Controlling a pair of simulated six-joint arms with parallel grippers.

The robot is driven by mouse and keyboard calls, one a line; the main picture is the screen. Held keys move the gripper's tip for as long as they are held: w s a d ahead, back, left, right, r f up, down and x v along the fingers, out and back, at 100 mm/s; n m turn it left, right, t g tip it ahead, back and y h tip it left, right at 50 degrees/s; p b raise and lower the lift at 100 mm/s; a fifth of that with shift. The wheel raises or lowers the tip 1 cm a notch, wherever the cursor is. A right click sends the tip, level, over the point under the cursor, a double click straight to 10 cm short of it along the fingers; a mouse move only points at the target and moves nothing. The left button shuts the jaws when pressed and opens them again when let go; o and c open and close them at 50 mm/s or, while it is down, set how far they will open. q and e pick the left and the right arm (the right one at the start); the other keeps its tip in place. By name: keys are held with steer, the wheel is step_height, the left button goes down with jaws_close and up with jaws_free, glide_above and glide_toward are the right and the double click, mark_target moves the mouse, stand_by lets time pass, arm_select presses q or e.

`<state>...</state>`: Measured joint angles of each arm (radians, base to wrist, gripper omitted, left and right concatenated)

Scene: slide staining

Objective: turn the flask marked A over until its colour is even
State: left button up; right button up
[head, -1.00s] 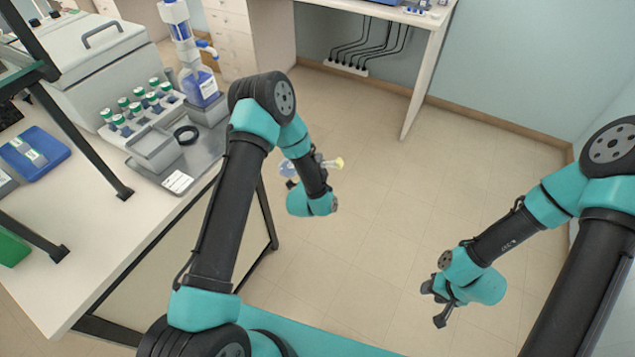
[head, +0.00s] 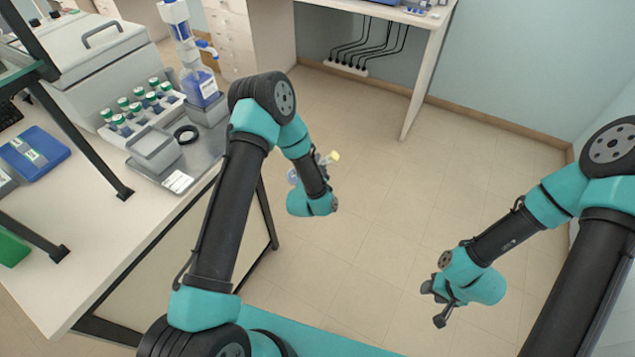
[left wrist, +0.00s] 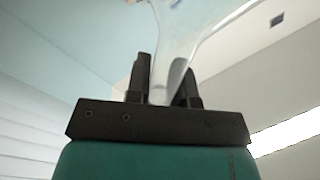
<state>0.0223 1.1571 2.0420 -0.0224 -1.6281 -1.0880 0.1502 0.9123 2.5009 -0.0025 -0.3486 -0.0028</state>
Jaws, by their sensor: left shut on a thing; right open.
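My left gripper (head: 318,164) is shut on a clear glass flask (head: 292,177) and holds it in the air over the open floor. The flask is tilted, with its yellow stopper (head: 333,157) up at the right and its bluish body lower at the left. My arm hides part of it. In the left wrist view the flask's clear glass (left wrist: 180,40) rises between the two dark fingers (left wrist: 165,85). No letter can be read on it, and the evenness of its colour cannot be told. My right gripper (head: 437,301) is open and empty at the lower right.
The bench at the left carries a rack of green-capped bottles (head: 140,107), a black ring (head: 187,135), a blue box (head: 35,153) and a dispenser bottle with blue liquid (head: 200,88). A dark frame stands over the bench's near side. The floor between my arms is clear.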

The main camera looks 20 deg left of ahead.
arm_select(q)
steer(key=n, duration=0.4)
stand_by(0.4)
steer(key=n, duration=0.4)
stand_by(0.5)
stand_by(0.5)
